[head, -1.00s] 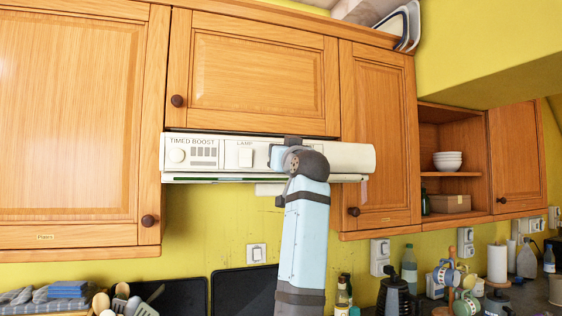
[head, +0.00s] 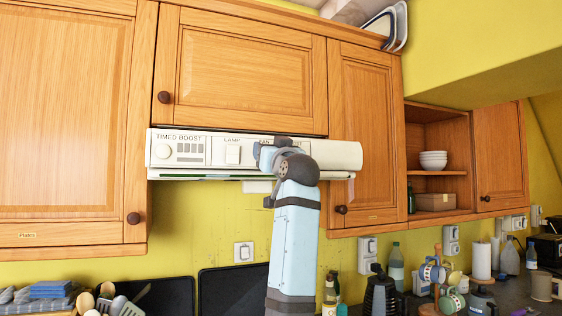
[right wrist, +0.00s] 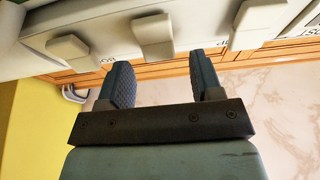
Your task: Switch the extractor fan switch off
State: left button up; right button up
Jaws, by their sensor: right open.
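The extractor hood's white control panel (head: 217,151) runs under the wall cabinets. Its fan label, partly covered, sits right of the lamp switch (head: 232,155). In the head view my right gripper (head: 266,155) hides the fan switch. In the right wrist view, which is upside down, the fan switch (right wrist: 153,35) is the middle of three rockers. My right gripper (right wrist: 158,62) is open and empty, its fingertips just short of the panel, one to each side of the fan switch in the picture. Contact is not visible. I cannot tell the switch's on or off position. My left gripper is out of view.
The lamp switch also shows in the right wrist view (right wrist: 258,20), and another rocker (right wrist: 68,48) is on the other side. A cabinet door (head: 240,70) is directly above the panel. Wall sockets (head: 367,254), bottles and a mug stand (head: 437,275) are lower right.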

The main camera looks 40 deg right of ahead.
jog(key=b+v, duration=0.2)
jog(key=v, duration=1)
jog(key=shift+s, duration=0.25)
